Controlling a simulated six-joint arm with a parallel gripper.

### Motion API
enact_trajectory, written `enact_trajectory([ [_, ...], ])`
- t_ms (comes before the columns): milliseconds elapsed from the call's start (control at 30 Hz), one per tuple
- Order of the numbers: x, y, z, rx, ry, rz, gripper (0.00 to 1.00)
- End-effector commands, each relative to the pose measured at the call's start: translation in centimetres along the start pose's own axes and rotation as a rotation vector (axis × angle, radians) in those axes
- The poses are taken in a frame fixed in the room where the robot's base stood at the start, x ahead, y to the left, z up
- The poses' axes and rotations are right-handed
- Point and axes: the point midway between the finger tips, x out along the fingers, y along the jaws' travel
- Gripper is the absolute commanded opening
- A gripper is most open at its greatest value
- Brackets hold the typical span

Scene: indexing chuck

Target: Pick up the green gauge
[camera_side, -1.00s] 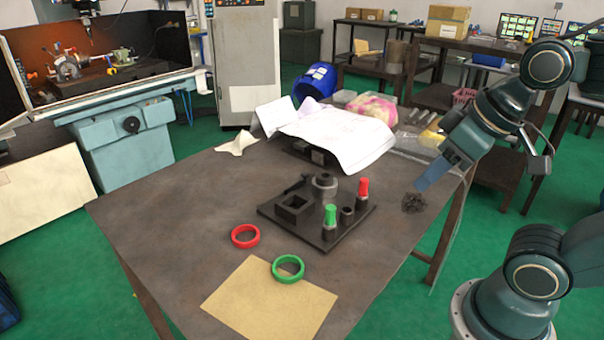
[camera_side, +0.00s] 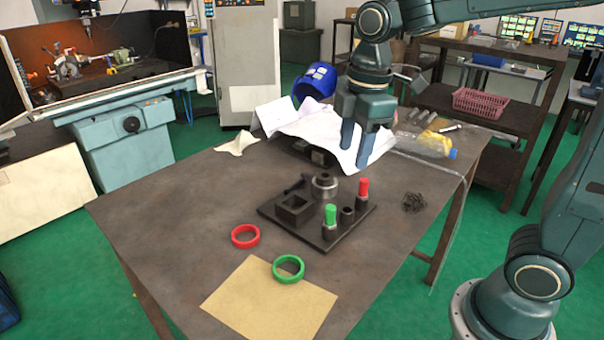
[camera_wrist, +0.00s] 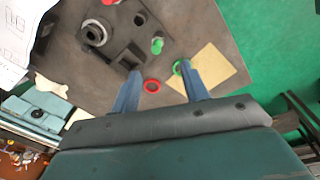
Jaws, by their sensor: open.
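The green gauge (camera_side: 330,220), a plug with a green handle, stands upright at the front of a dark fixture plate (camera_side: 290,234). It also shows in the wrist view (camera_wrist: 157,46). My gripper (camera_side: 355,157) points down, open and empty, high above the table and behind the gauge in the side view. In the wrist view, the fingers (camera_wrist: 160,68) are spread, with the gauge seen beyond their tips. A red-handled gauge (camera_side: 363,190) stands upright on the plate, to the right of the green one.
The plate also holds a round metal chuck (camera_side: 325,186), a square block (camera_side: 294,207) and a small dark cylinder (camera_side: 347,215). A red ring (camera_side: 245,236) and a green ring (camera_side: 288,269) lie in front, the latter overlapping tan paper (camera_side: 268,305). Dark shavings (camera_side: 414,202) lie right. The table's left is clear.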

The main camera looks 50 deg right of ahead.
Motion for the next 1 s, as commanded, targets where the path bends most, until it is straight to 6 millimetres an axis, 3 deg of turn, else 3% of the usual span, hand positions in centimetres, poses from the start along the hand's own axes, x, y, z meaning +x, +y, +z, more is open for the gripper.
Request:
enact_trajectory([
  [300,2.4,2.7,-2.2,-0.268,-0.039,-0.090,0.45],
  [733,3.2,2.9,-2.4,-0.302,-0.043,-0.102,0.45],
  [1000,6.5,2.5,-2.1,-0.301,-0.044,-0.104,0.45],
])
